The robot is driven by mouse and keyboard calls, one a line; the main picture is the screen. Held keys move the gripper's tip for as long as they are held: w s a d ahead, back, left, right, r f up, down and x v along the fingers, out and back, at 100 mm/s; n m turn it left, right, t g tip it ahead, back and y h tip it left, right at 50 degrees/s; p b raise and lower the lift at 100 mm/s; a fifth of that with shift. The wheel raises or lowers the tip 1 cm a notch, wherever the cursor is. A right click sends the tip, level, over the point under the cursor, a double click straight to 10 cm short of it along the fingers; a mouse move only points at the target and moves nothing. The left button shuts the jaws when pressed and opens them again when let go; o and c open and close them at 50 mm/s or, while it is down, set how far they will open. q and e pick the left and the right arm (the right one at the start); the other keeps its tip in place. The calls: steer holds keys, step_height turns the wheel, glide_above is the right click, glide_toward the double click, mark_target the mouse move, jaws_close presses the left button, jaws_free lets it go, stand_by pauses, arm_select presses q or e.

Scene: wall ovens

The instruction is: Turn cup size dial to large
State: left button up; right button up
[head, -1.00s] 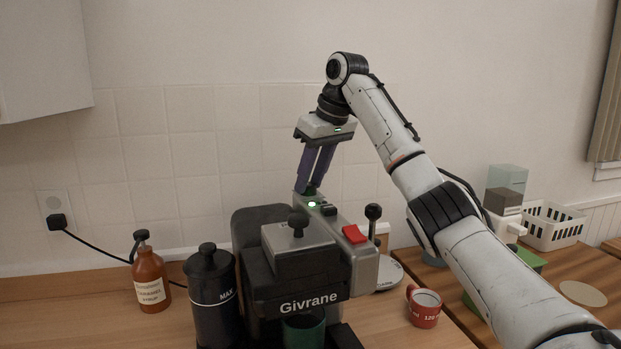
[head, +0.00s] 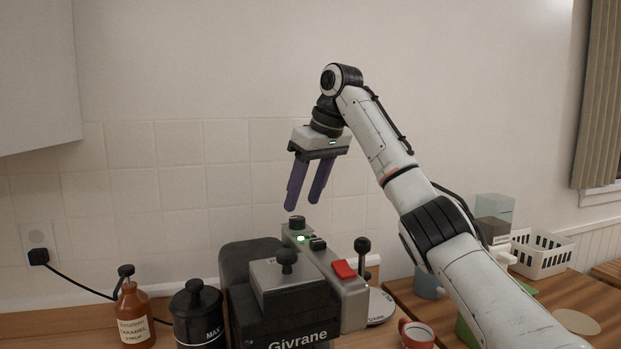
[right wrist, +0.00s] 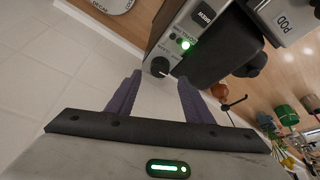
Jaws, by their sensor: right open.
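The coffee machine (head: 300,300), marked Givrane, stands on the counter. Its black round dial (head: 297,222) is at the back end of the grey control panel, behind a lit green light. In the right wrist view the dial (right wrist: 160,67) has a pale pointer mark; the lettering beside it is too small to read. My right gripper (head: 302,206) is open and empty, its two purple fingers pointing down just above the dial. In the right wrist view the dial appears between the fingertips (right wrist: 160,77), apart from both. My left gripper is out of view.
A red switch (head: 343,270) and a black-knobbed lever (head: 362,246) are on the machine's right. A syrup bottle (head: 134,318) and black canister (head: 198,318) stand left. A red mug (head: 416,335) and white basket (head: 541,254) are right. The tiled wall is close behind.

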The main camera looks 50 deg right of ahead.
steer(key=shift+v, duration=2.95)
steer(key=shift+d+f, duration=0.1)
